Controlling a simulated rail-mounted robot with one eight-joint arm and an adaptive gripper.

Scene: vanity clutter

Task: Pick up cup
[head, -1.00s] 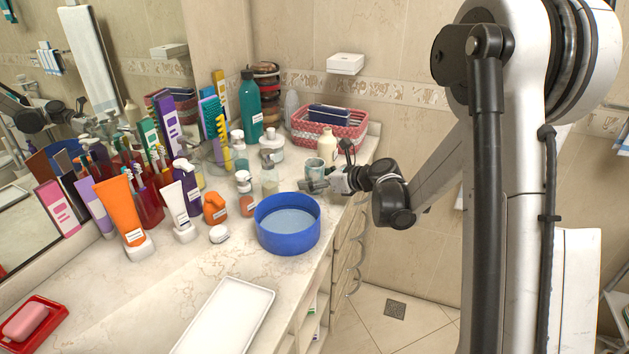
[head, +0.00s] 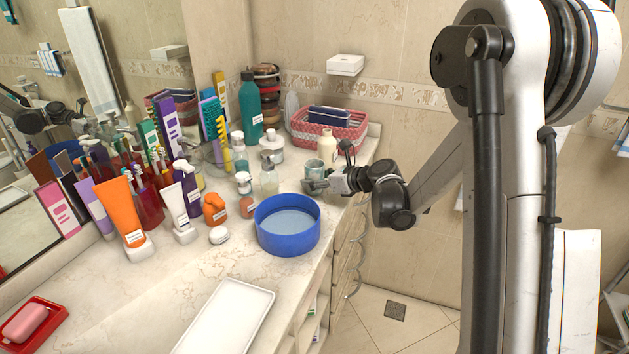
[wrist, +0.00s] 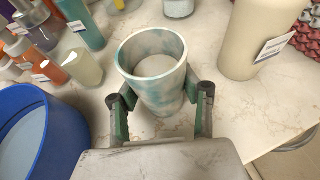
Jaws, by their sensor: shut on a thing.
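The cup (wrist: 155,85) is a white and teal mottled open tumbler. It stands upright on the marble counter in the wrist view. In the head view the cup (head: 314,168) is small, behind the blue basin, with its lower part hidden by my gripper. My gripper (wrist: 160,103) is shut on the cup, with one finger against each side of its wall. In the head view my gripper (head: 322,184) reaches in from the right, low over the counter. The cup's base is partly hidden in the wrist view.
A blue basin (head: 287,238) stands close in front. A cream bottle (wrist: 250,45) stands just right of the cup. Pump bottles and jars (head: 243,182) crowd the left, and a pink basket (head: 318,143) stands behind. The counter's edge is on the right.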

